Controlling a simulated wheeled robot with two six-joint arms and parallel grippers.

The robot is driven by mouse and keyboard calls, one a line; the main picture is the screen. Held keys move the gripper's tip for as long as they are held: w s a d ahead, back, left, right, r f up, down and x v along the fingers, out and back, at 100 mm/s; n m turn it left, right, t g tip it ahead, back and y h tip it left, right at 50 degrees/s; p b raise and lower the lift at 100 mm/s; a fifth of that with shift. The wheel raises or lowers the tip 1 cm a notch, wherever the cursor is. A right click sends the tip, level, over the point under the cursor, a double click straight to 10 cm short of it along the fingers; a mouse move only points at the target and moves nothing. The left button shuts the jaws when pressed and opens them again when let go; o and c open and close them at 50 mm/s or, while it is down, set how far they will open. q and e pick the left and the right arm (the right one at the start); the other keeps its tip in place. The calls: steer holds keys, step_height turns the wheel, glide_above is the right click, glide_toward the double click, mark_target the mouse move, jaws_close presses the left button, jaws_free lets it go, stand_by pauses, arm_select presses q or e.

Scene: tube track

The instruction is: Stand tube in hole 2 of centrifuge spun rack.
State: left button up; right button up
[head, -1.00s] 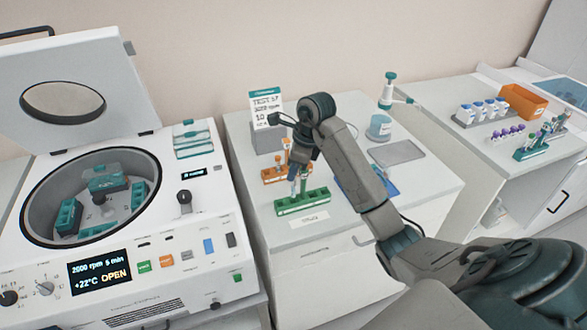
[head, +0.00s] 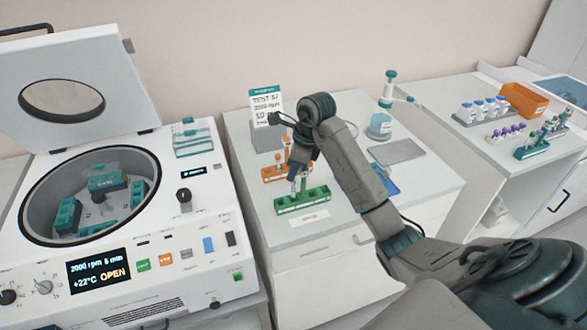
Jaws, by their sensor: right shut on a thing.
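The green rack (head: 302,203) stands near the front of the middle bench, with a small printed label (head: 309,217) before it, too small to read surely. My right gripper (head: 299,174) points down over this rack and is shut on a tube (head: 304,183). The tube is roughly upright at the rack's top. I cannot tell which hole it is over or how deep it sits. The gripper hides part of the rack's back side. The centrifuge (head: 200,240) is on the left with its lid up and its display reading OPEN. My left gripper is not in view.
An orange rack (head: 273,173) with orange-capped tubes stands just behind the green rack. A written card (head: 265,107) stands behind that. A grey tray (head: 397,152) lies to the right. The right bench holds an orange bin (head: 524,100) and several small vials and tubes.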

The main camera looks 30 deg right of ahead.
stand_by(0.5)
steer(key=shift+r+p, duration=0.35)
steer(key=shift+p, duration=0.1)
steer(key=o, duration=0.8)
steer(key=p+v, duration=0.8)
steer(key=v, duration=0.2)
steer(key=shift+r+p, duration=0.35)
steer(key=shift+r, duration=0.05)
